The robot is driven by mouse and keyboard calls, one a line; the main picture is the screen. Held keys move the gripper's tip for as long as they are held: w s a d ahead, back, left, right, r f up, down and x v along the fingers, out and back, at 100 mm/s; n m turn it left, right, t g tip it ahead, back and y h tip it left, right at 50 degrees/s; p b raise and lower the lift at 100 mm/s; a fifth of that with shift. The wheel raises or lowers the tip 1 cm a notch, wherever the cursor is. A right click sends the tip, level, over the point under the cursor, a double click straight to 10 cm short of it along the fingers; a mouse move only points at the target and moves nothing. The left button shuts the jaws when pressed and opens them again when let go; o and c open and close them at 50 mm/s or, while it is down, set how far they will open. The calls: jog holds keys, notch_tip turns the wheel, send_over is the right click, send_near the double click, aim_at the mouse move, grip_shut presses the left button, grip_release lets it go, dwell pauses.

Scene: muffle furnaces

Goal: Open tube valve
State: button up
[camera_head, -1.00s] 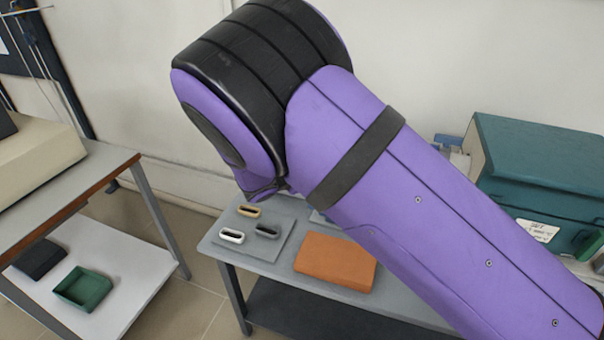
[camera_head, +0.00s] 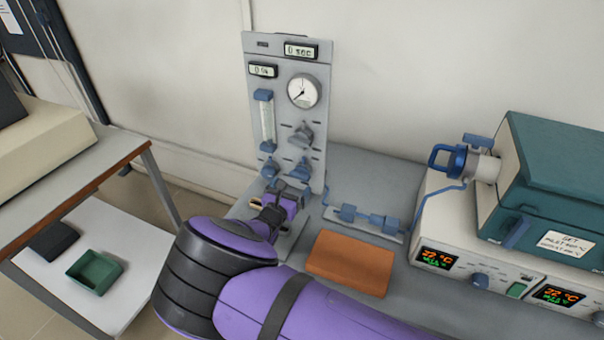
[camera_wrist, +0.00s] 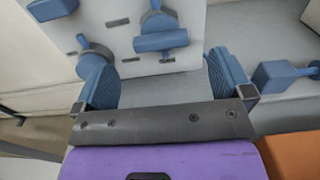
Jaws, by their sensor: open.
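A grey gas panel (camera_head: 285,75) stands upright against the wall. Low on it are two blue valve handles, a left one (camera_head: 269,170) and a right one (camera_head: 302,170); they also show in the wrist view, the left one (camera_wrist: 93,53) and the right one (camera_wrist: 160,40). A grey knob (camera_head: 303,136) sits above them. A blue-handled fitting (camera_head: 477,141) is on the tube end at the furnace. I cannot tell which is the tube valve. My gripper (camera_head: 287,187) is open and empty, just in front of the panel's bottom; its blue-padded fingers (camera_wrist: 165,84) are apart, below the handles.
An inline row of blue fittings (camera_head: 369,219) lies on the bench right of the panel. An orange block (camera_head: 350,262) lies in front of it. A teal furnace (camera_head: 555,180) on a control base (camera_head: 455,245) stands at the right. A side table (camera_head: 60,165) is at the left.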

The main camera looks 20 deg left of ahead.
aim_at(298, 177)
jog(key=w, duration=0.7)
jog(key=shift+w+d, duration=0.2)
jog(key=shift+d, duration=0.1)
jog(key=c, duration=0.9)
